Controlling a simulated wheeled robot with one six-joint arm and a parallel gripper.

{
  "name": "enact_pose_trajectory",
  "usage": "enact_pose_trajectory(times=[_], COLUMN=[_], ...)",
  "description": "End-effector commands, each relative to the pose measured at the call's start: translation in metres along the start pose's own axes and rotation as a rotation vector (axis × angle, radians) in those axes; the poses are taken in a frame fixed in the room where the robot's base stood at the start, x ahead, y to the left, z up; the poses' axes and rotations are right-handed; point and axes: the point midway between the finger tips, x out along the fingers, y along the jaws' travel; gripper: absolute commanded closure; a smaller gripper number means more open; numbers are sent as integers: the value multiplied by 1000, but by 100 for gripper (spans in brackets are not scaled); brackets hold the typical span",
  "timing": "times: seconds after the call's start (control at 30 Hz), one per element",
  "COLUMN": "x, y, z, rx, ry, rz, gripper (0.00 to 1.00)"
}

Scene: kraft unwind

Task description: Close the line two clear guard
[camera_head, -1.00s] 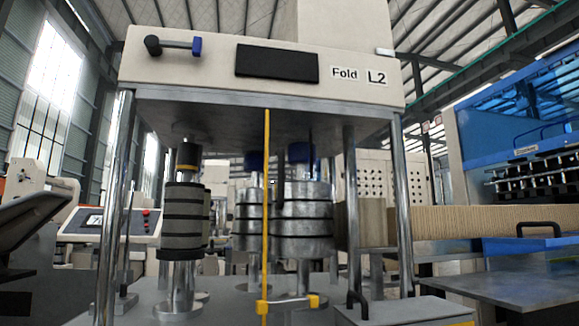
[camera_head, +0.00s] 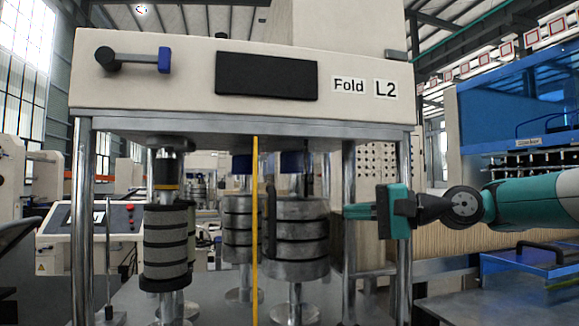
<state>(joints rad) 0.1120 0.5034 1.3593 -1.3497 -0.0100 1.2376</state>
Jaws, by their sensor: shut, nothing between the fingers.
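The line two machine carries a label reading "Fold L2" (camera_head: 365,88) on its cream head. A thin yellow upright strip (camera_head: 255,200) runs down its front, with a dark vertical handle (camera_head: 271,222) just right of it. They look like the edge and handle of the clear guard, whose see-through panel I cannot make out. I cannot tell how far it stands open. My gripper (camera_head: 348,211) reaches in from the right, its fingers pointing left, shut and empty. In the picture it is right of the handle, overlapping the right front post, and apart from the handle.
Chrome posts (camera_head: 403,280) stand at the machine's corners. Inside are grey ribbed rollers (camera_head: 166,245) and stacked metal discs (camera_head: 300,240). A lever with a blue end (camera_head: 164,60) sticks out at upper left. A blue machine (camera_head: 510,120) stands at right behind my arm.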

Motion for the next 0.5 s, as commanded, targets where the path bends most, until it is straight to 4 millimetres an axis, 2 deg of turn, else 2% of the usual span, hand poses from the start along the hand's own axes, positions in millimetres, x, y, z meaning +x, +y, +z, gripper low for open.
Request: enact_pose_trajectory(times=[0.03, 0.07, 0.23, 0.5], x=[-3, -4, 8, 63], y=[-12, -14, -18, -23], z=[-7, -8, -10, -8], rx=[22, 32, 53, 51], ry=[-5, -9, -20, -22], rz=[-25, -38, -59, -56], gripper=[100, 100, 100, 100])
